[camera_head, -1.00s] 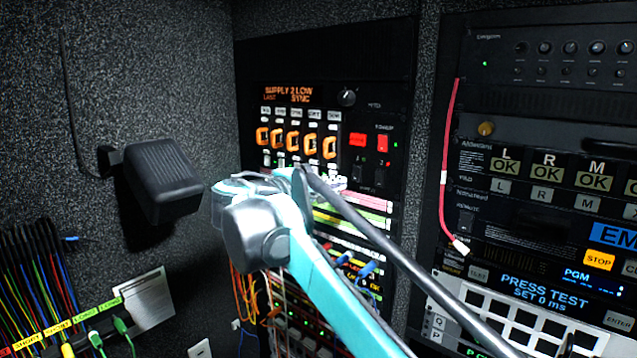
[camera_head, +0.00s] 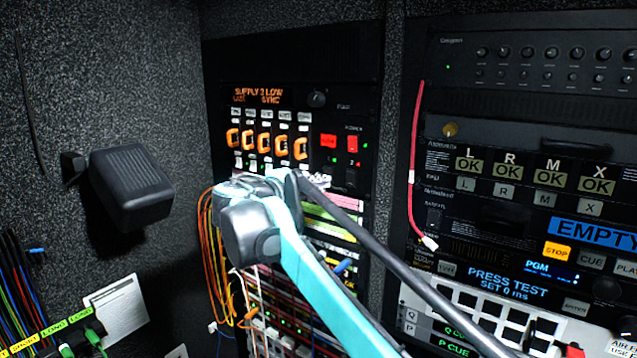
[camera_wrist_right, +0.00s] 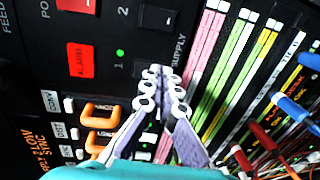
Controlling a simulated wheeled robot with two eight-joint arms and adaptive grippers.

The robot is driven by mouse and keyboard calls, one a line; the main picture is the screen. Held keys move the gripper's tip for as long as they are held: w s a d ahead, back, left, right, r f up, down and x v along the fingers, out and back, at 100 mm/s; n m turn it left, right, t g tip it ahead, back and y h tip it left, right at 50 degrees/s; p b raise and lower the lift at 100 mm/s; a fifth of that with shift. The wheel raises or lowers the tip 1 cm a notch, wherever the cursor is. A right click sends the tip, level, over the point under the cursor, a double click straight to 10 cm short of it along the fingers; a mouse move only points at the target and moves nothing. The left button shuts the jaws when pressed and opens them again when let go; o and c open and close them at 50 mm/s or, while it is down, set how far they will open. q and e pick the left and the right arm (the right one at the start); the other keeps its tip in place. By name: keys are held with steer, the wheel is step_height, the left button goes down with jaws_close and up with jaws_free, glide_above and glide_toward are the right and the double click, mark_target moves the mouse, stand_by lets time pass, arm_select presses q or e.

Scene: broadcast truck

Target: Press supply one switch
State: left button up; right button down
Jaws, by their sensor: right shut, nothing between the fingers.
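The supply one switch (camera_wrist_right: 144,67) is a black rocker beside the label "1" and a lit green lamp, partly covered by my fingertips in the right wrist view. The supply two switch (camera_wrist_right: 157,19) is a similar black rocker beside "2". My right gripper (camera_wrist_right: 164,76) is shut and empty, its fingertips in front of the panel next to the supply one switch. I cannot tell whether they touch it. My left gripper is not in view.
Close by are a red alarm button (camera_head: 328,141), a red power switch (camera_head: 352,144) and several orange-guarded switches (camera_head: 265,143). Patch cables (camera_head: 218,250) hang below. A black box (camera_head: 132,186) juts from the left wall. A second rack (camera_head: 520,150) stands at right.

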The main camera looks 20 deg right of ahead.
steer(key=v, duration=1.2)
stand_by(0.3)
